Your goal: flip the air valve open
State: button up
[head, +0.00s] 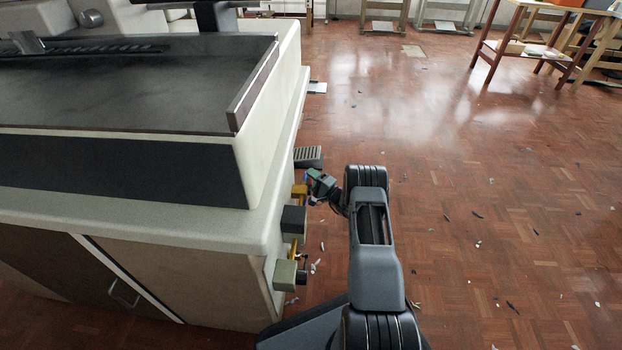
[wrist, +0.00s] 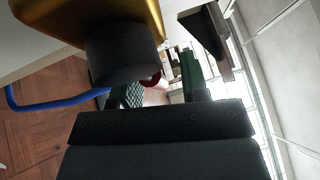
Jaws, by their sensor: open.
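A brass-coloured fitting (head: 299,190), apparently the air valve, sticks out from the machine's right side in the head view. In the wrist view its brass body (wrist: 95,15) fills the upper left, with a dark grey cylinder (wrist: 122,52) below it. A small red part (wrist: 154,80) shows at the cylinder's edge, mostly hidden; I cannot tell the lever's position. My gripper (head: 314,178) is just beside the fitting. In the wrist view my gripper (wrist: 161,84) has its green fingers apart, the left one partly behind the cylinder. I cannot tell whether they touch it.
A blue hose (wrist: 60,104) runs left from the fitting. A dark box (head: 293,222) and a grey-green box (head: 285,275) stick out nearer on the machine's side (head: 255,235). A ridged pedal-like piece (head: 308,156) lies beyond. The parquet floor (head: 480,200) to the right is open.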

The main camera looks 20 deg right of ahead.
jog(key=p+v, duration=0.4)
jog(key=v, duration=1)
jog(key=shift+w+r, duration=0.1)
